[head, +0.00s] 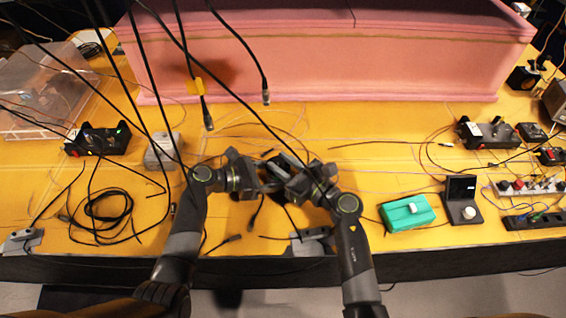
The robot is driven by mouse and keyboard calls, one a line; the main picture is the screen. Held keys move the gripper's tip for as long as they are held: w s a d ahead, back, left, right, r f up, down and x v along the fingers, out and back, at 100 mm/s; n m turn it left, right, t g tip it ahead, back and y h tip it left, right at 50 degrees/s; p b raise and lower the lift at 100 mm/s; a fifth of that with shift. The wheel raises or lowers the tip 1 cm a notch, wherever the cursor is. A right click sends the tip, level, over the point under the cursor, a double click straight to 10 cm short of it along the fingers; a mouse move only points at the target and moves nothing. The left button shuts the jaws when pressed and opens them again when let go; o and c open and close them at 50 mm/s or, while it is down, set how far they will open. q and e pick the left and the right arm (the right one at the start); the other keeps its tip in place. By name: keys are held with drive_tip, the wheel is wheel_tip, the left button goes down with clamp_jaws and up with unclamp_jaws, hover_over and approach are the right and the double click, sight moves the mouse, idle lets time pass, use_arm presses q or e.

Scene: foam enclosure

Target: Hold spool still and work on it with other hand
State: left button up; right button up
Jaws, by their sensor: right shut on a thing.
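A dark, round thing that looks like the spool (285,160) is between my two grippers, over the middle of the yellow table. My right gripper (279,176) reaches in from the right and is shut on it. My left gripper (262,180) is close beside it from the left. Its fingertips are dark against dark parts, so I cannot tell whether they touch the spool or are open. The grippers hide much of the spool, and a thin black cable passes in front.
Black cables hang from above across the left and middle. A pink foam block (320,60) stands at the back. A coiled cable (103,205) lies at left. A green box (407,213) and a small black open case (461,198) lie at right. The table right of centre is fairly clear.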

drive_tip(key=o, duration=1)
drive_tip(key=shift+d, duration=0.1)
drive_tip(key=v, duration=1.2)
drive_tip(key=shift+c, duration=0.3)
